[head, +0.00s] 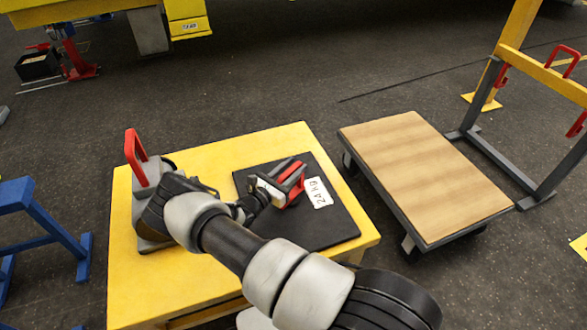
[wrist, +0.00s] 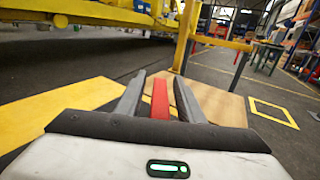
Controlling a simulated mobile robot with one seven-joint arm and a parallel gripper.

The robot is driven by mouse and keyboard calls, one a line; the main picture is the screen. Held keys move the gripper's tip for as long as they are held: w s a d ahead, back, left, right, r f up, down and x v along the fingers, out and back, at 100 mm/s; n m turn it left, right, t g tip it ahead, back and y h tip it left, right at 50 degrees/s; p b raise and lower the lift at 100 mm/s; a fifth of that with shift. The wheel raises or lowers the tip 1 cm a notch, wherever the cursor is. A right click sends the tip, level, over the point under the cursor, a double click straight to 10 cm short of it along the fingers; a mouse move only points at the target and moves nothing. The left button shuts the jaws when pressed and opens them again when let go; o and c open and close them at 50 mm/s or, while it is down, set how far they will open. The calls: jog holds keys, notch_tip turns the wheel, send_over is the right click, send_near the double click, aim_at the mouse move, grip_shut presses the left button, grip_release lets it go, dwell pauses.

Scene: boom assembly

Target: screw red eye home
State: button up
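A red eye (head: 296,187) stands on the black mat (head: 323,233), partly hidden by my gripper. My gripper (head: 284,171) is over the mat, its fingers on either side of the red part. In the wrist view, the red part (wrist: 160,98) is upright between the two grey fingers (wrist: 160,90), with narrow gaps showing on both sides. The fingers look open around it. How the eye's lower end sits is hidden. A second red loop (head: 135,157) stands on a grey block at the table's left.
The yellow table (head: 135,285) carries the mat and grey block (head: 150,200). A white "24 kg" label (head: 318,192) lies beside the gripper. A wooden-topped cart (head: 425,175) stands right of the table. A yellow and grey frame (head: 540,72) with red loops is beyond it.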

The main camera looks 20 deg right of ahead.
grip_shut()
jog(key=shift+f+m+g+b, duration=0.15)
jog(key=shift+m+g+b, duration=0.2)
jog(key=shift+b, duration=0.35)
jog(key=shift+f+m+g+h+b, duration=0.1)
jog(key=shift+m+g+h+b, duration=0.15)
jog(key=shift+g+h+b, duration=0.25)
jog(key=shift+s+m+g+h+b, duration=0.1)
jog(key=shift+m+g+h+b, duration=0.2)
jog(key=shift+m+g+b, duration=0.45)
jog(key=m+g, duration=0.1)
jog(key=g, duration=0.1)
jog(key=m+g, duration=0.1)
jog(key=g, duration=0.1)
jog(key=shift+s+d+r+h+b, duration=0.1)
jog(key=shift+s+r+h+b, duration=0.1)
jog(key=shift+h+b, duration=0.15)
jog(key=shift+s+m+g, duration=0.2)
jog(key=shift+m+g, duration=1.25)
jog(key=shift+g, duration=0.75)
jog(key=shift+g, duration=0.3)
